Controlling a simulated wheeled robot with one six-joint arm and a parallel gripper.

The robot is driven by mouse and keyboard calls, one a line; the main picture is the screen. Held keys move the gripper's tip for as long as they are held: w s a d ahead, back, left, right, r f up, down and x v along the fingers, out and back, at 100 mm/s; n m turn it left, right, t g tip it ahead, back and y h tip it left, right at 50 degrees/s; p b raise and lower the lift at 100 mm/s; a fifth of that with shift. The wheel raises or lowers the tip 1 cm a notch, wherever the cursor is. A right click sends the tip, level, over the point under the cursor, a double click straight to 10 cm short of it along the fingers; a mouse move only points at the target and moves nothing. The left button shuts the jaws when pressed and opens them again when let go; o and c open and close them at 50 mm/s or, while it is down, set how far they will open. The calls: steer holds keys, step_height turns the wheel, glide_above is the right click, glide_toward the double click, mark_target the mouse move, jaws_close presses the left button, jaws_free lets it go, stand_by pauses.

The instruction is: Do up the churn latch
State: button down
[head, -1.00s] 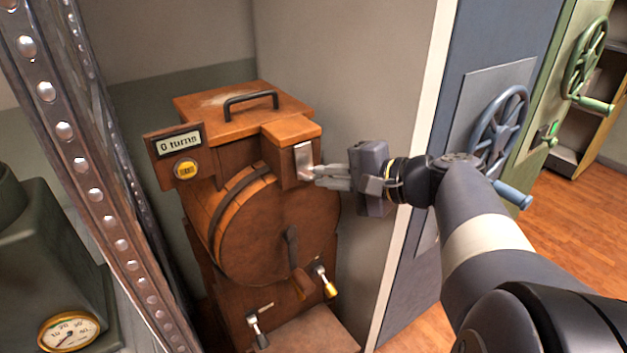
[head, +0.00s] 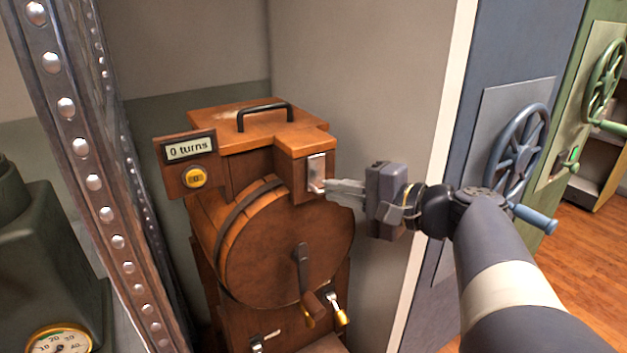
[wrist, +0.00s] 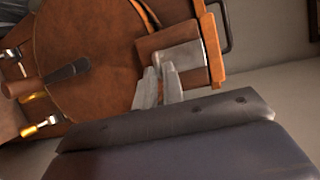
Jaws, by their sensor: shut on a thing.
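The wooden churn (head: 275,240) stands in the corner with its lid (head: 255,117) down on top. The churn latch (head: 316,170) is a pale metal plate on the block at the lid's front right. My gripper (head: 326,187) reaches it from the right, with its fingertips at the plate's lower part. In the wrist view the latch (wrist: 180,62) lies just past the fingertips of my gripper (wrist: 158,72). The jaws are shut on the latch, though the fingers hide the gripped part.
A counter sign (head: 190,149) reading "0 turns" with a yellow button (head: 195,178) is on the churn's left. A crank (head: 304,275) hangs on the drum's front. A riveted post (head: 85,150) stands at left, and a blue handwheel (head: 518,150) at right.

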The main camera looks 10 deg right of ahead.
steer(key=c, duration=1.5)
jaws_free()
steer(key=shift+p+v, duration=0.8)
steer(key=shift+v, duration=4.6)
steer(key=shift+a, duration=0.1)
steer(key=shift+b+x, duration=0.8)
steer(key=shift+x, duration=4.6)
steer(key=shift+s, duration=0.1)
steer(key=p+v, duration=0.2)
steer(key=v, duration=0.9)
steer(key=x, duration=1.1)
steer(key=shift+r+b, duration=0.3)
steer(key=g+p, duration=0.1)
steer(key=p, duration=0.2)
steer(key=r+h+p, duration=0.1)
steer(key=p, duration=0.1)
steer(key=shift+s+d+m+g+p, duration=0.2)
steer(key=shift+s+m+g+p, duration=0.1)
steer(key=shift+m+g+p, duration=0.1)
